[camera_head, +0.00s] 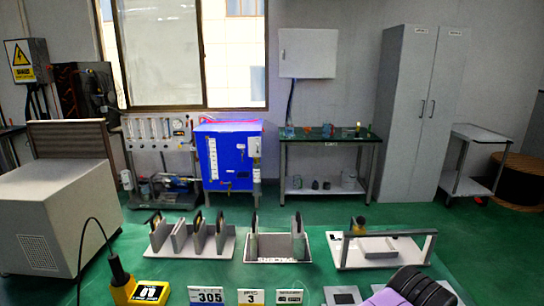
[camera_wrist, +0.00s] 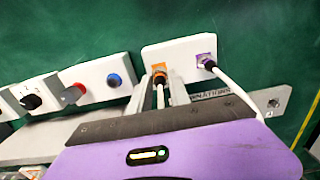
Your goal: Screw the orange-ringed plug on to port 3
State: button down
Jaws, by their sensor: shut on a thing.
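In the wrist view the orange-ringed plug (camera_wrist: 159,69) is at the left part of a white plate (camera_wrist: 183,50), with its cable running toward me. My gripper (camera_wrist: 159,84) is shut on this plug, its grey fingers on both sides. I cannot tell whether the plug is seated in a port or only against the plate. A purple-ringed plug (camera_wrist: 205,61) with a white cable is on the same plate to the right. Another white plate (camera_wrist: 272,102) with a small metal port stands further right. Which port is number 3 cannot be read.
The wrist view shows a blue knob (camera_wrist: 115,80), a red knob (camera_wrist: 78,89) and a black knob (camera_wrist: 31,101) on white plates to the left. In the head view, a rack of upright plates (camera_head: 190,240), a white frame (camera_head: 382,252) and a yellow meter (camera_head: 150,291) stand ahead.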

jog(key=shift+r+p, duration=1.7)
jog(key=shift+r, duration=0.5)
jog(key=shift+s+d+f+p, duration=0.15)
jog(key=shift+s+d+p, duration=0.1)
jog(key=shift+s+d, duration=0.65)
jog(key=shift+s+d+f+p, duration=0.1)
jog(key=shift+s+d+p, duration=0.1)
jog(key=shift+s+d, duration=0.7)
jog(key=shift+d, duration=0.15)
jog(key=shift+s+d+f, duration=0.2)
jog(key=shift+s+d, duration=1.4)
jog(key=shift+d, duration=0.15)
jog(key=shift+s+d+f+p, duration=0.15)
jog(key=shift+s+d+p, duration=0.05)
jog(key=shift+s+d, duration=0.7)
jog(key=shift+s+d+f+p, duration=0.1)
jog(key=shift+s+d+p, duration=0.1)
jog(key=shift+s+d, duration=0.7)
jog(key=shift+d, duration=0.1)
